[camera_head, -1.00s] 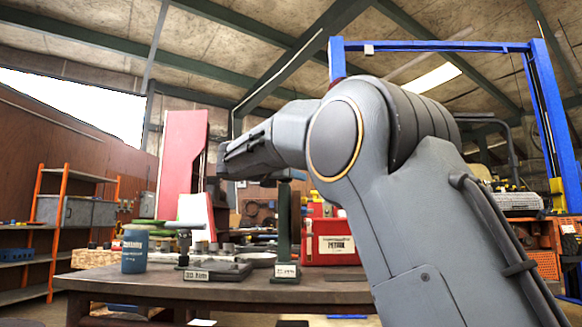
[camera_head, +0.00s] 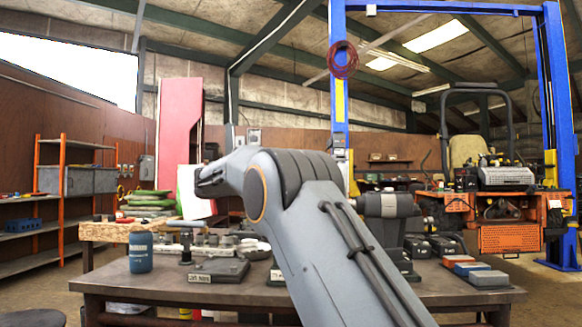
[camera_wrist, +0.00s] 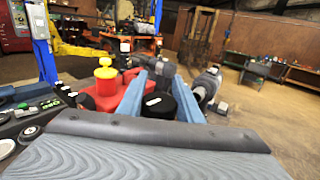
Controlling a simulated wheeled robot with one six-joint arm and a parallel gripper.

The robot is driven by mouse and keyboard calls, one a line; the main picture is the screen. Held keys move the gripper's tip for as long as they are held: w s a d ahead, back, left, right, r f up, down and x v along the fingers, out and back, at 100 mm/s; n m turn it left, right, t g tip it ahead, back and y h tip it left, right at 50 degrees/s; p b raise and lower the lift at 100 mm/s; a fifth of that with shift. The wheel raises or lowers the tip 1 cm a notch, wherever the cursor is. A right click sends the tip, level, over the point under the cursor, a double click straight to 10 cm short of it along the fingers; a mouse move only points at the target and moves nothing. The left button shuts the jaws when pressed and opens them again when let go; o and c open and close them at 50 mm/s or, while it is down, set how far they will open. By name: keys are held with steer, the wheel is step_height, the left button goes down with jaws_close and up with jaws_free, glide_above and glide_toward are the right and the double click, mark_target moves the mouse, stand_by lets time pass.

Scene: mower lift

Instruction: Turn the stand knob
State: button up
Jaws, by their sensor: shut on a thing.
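In the wrist view a round black knob (camera_wrist: 158,107) with a small white mark on it stands between the two blue fingers of my gripper (camera_wrist: 157,79). The fingers are shut on it, one on each side. Its lower part is hidden behind the dark edge of my wrist. In the head view my arm hides the gripper, the knob and most of the stand. Only part of a pale label shows at my arm's left edge.
The workbench (camera_head: 120,283) carries a blue canister (camera_head: 140,252), a labelled dark base (camera_head: 218,271) and several small boxes (camera_head: 488,279) at right. In the wrist view a red container (camera_wrist: 98,102) with a yellow cap (camera_wrist: 105,73) is close left of the fingers. An orange mower (camera_head: 500,210) stands behind.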

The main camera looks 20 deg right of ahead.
steer(key=shift+s+r+m+g+h+p, duration=0.15)
steer(key=shift+m+g+p, duration=0.65)
steer(key=shift+p, duration=0.8)
steer(key=shift+s+r+m+g+h+p, duration=0.15)
steer(key=shift+m+g+p, duration=0.25)
steer(key=shift+g+p, duration=0.95)
steer(key=shift+p, duration=0.5)
steer(key=shift+s+f+m+g+p, duration=0.2)
steer(key=shift+f+m+g+p, duration=0.15)
steer(key=shift+p, duration=0.3)
steer(key=o, duration=1)
steer(key=shift+w+t+b, duration=0.2)
steer(key=shift+t+b, duration=0.3)
steer(key=shift+b, duration=0.55)
steer(key=n+t+b, duration=0.1)
steer(key=t+b, duration=0.1)
steer(key=b, duration=0.2)
steer(key=n+t+b, duration=0.2)
steer(key=b, duration=0.2)
steer(key=shift+w+f+n+t+y+b, duration=0.1)
steer(key=shift+w+n+t+y+b, duration=0.2)
steer(key=shift+w+y+b, duration=0.1)
